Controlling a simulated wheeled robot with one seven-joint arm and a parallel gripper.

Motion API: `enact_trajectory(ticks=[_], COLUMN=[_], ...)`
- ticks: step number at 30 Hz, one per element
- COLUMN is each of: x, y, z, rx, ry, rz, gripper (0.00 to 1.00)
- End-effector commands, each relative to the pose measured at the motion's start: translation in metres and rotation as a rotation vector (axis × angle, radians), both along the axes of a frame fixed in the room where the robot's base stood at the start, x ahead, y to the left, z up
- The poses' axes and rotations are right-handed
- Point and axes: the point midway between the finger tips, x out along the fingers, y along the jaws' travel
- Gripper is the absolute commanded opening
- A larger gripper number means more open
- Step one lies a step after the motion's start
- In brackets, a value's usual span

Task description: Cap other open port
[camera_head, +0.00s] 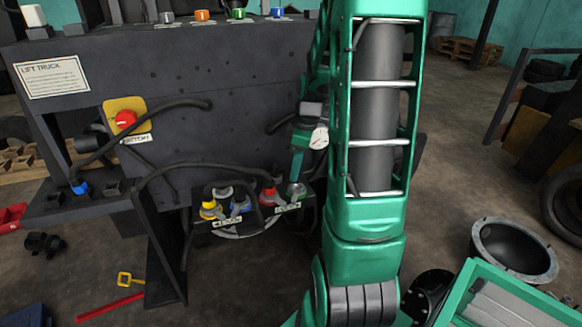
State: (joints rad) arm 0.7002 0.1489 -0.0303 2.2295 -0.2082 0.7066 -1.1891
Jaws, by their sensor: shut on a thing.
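The port block (236,225) sits low at the front of the dark truck body. A yellow-capped port (209,209), a blue one (238,205) and a red one (270,194) stand in it. A grey round fitting (222,191) shows behind them. My gripper (297,178) points down at the right end of the block, shut on a small grey-green piece (297,190), seemingly a cap. The piece is at or just over the block's right end; I cannot tell whether it is seated. The fingertips are small and partly unclear.
A black hose (190,166) arches over the block. A round gauge (319,138) is beside my gripper. A red knob (125,119) on a yellow plate is at left. Several coloured pieces line the top ledge. My green arm hides the right side of the truck.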

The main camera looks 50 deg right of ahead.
Motion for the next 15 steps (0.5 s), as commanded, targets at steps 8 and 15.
enact_trajectory(ticks=[8,15], x=[-0.0009,-0.0039], y=[0.0,-0.0001], z=[-0.0013,-0.0061], rx=[0.001,0.0], ry=[0.001,0.0], rz=[0.0,0.0], gripper=[0.0,0.0])
